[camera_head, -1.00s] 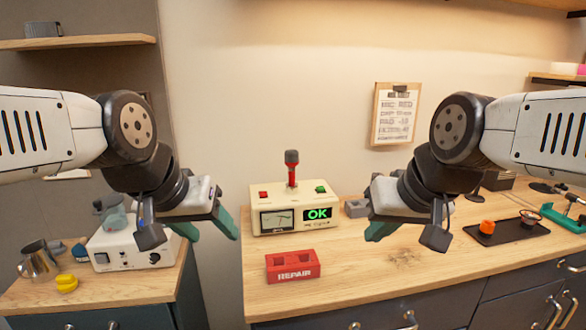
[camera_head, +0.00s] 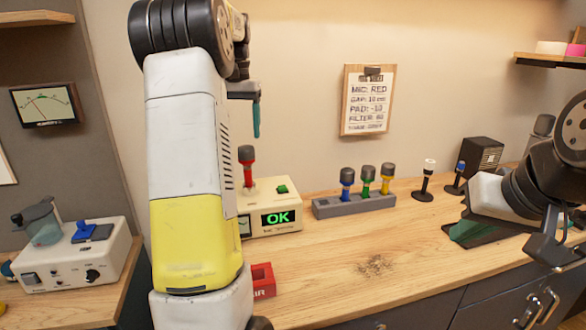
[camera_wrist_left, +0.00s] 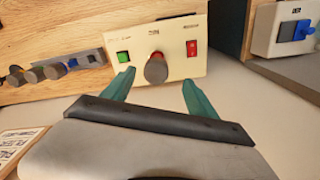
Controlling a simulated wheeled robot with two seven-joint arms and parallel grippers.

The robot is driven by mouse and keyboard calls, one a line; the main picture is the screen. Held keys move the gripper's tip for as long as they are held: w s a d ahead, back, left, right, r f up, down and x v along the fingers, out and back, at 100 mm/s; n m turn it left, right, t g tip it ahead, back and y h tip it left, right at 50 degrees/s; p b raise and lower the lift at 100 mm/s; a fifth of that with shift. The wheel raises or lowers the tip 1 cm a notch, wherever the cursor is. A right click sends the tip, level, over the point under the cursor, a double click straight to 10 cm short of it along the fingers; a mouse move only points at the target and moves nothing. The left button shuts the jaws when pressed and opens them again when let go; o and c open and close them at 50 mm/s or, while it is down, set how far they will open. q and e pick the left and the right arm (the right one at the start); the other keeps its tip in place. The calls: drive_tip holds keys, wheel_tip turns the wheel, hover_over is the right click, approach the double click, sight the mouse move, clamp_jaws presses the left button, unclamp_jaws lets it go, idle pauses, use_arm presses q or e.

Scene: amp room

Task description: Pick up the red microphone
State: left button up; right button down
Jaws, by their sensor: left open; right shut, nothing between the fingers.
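The red microphone (camera_head: 247,172), with a dark grey head and red body, stands upright on top of the cream tester box with the green OK display (camera_head: 278,218). My left gripper (camera_head: 256,117) is above it and partly hidden behind my left arm. In the left wrist view the open fingers (camera_wrist_left: 157,80) point down at the box, with the microphone's round head (camera_wrist_left: 156,71) seen end-on between the fingertips; I cannot tell the exact height gap. My right gripper (camera_head: 470,232) is shut and empty over the right side of the bench.
A grey rack (camera_head: 355,206) holds blue, green and yellow microphones beside the box. A red REPAIR block (camera_head: 263,281) is partly hidden by my left arm. A clipboard (camera_head: 368,100) reading MIC: RED hangs on the wall.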

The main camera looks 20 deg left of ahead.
sight(246, 147)
use_arm(q)
drive_tip(key=shift+w+f, duration=0.25)
drive_tip(key=shift+w, duration=0.1)
drive_tip(key=f, duration=0.7)
drive_tip(key=shift+w+d+f, duration=0.15)
drive_tip(key=shift+d+f, duration=0.1)
drive_tip(key=shift+r, duration=0.1)
clamp_jaws()
